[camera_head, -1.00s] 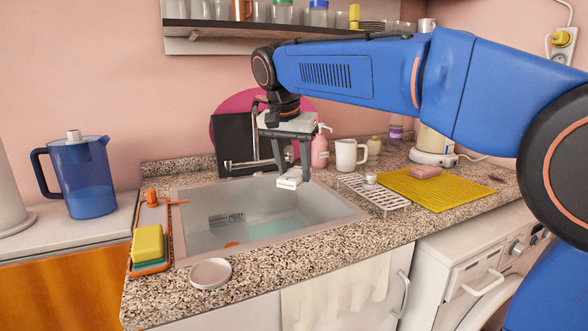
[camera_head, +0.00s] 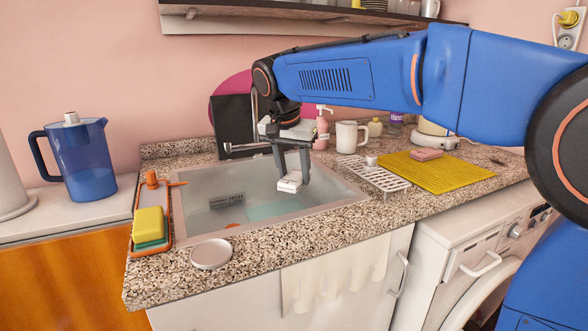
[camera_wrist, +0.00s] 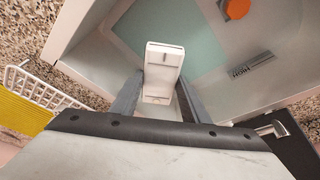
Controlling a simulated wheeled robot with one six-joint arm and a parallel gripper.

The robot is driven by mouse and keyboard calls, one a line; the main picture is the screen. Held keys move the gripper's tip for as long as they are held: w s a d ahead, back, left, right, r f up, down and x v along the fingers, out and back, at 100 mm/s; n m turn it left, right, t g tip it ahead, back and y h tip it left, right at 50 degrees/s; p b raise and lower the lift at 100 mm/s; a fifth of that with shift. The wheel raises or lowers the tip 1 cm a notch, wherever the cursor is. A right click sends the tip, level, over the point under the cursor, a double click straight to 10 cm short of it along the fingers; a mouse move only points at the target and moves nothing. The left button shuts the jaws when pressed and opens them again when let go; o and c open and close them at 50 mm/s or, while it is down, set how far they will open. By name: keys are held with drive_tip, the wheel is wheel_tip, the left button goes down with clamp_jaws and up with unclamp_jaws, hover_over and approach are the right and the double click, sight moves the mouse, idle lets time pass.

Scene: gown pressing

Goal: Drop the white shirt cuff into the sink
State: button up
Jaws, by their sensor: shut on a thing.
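The white shirt cuff (camera_head: 289,182) is a small white block-like piece held between the fingers of my gripper (camera_head: 292,172). It also shows in the wrist view (camera_wrist: 164,62), between the two grey fingers (camera_wrist: 157,95). My gripper points down over the right part of the sink (camera_head: 240,207), with the cuff above the basin floor. The grey sink is set in a speckled counter. In the wrist view the sink (camera_wrist: 200,85) lies below the cuff, with a teal patch, a dark label and an orange round piece on its floor.
A white rack (camera_head: 372,173) and a yellow mat (camera_head: 437,171) lie right of the sink. A white mug (camera_head: 347,137) and pink bottle (camera_head: 321,130) stand behind. A caddy with a yellow sponge (camera_head: 149,224) sits left, a round white lid (camera_head: 211,253) in front.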

drive_tip(key=o, duration=1.1)
drive_tip(key=v, duration=1.7)
drive_tip(key=shift+r, duration=0.2)
drive_tip(key=shift+s+a, duration=0.1)
